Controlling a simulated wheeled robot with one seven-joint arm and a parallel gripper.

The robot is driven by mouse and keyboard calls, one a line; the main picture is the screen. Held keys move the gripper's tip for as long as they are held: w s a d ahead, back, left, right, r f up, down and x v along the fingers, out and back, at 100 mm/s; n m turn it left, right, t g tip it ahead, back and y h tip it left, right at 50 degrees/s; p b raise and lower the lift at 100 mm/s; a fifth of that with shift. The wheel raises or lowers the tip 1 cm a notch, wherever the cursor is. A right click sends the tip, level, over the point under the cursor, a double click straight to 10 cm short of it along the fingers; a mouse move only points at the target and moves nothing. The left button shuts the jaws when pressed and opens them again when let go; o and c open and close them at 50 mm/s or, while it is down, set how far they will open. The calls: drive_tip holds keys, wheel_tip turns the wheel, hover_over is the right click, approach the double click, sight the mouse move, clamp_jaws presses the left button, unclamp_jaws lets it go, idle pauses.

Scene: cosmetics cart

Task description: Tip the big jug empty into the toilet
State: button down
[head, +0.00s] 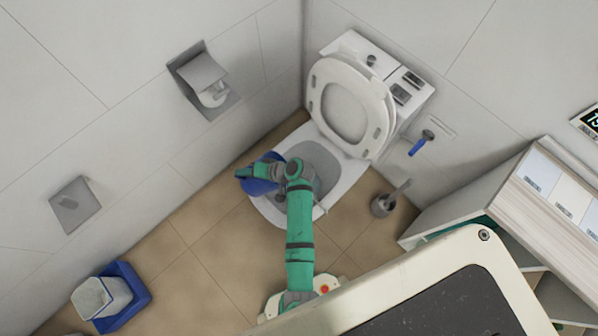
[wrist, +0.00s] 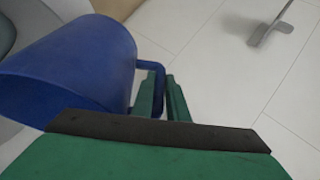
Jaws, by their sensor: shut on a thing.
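The big blue jug (head: 262,185) is beside the left edge of the toilet bowl in the head view, partly covered by my arm. In the wrist view the jug (wrist: 75,62) fills the upper left, with its handle (wrist: 150,66) on its right side. My gripper (wrist: 162,98) is shut on that handle. The jug looks tilted in the wrist view, but its opening and contents do not show clearly. The white toilet (head: 352,172) stands in the corner with its lid and seat raised. My arm hides part of the bowl.
A toilet brush in its holder (head: 382,205) stands right of the toilet. A paper holder (head: 205,80) is on the left wall. A blue bin (head: 130,300) is at lower left. The cart (head: 385,290) fills the lower right. The tiled floor (head: 205,245) at left is clear.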

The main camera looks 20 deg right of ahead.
drive_tip(key=shift+w+a+f+n+g+h, duration=0.15)
drive_tip(key=shift+a+f+h, duration=0.3)
drive_tip(key=shift+a, duration=0.2)
drive_tip(key=shift+w+a+f+n+g+h, duration=0.15)
drive_tip(key=shift+a+f+h, duration=0.2)
drive_tip(key=shift+a+h, duration=0.25)
drive_tip(key=w+a+f+n+g+h+p, duration=0.1)
drive_tip(key=a+f+h, duration=0.5)
drive_tip(key=f+h, duration=0.1)
drive_tip(key=shift+a+f+n+g, duration=0.2)
drive_tip(key=shift+f+n+g, duration=0.15)
drive_tip(key=shift+f, duration=0.5)
drive_tip(key=shift+w, duration=0.1)
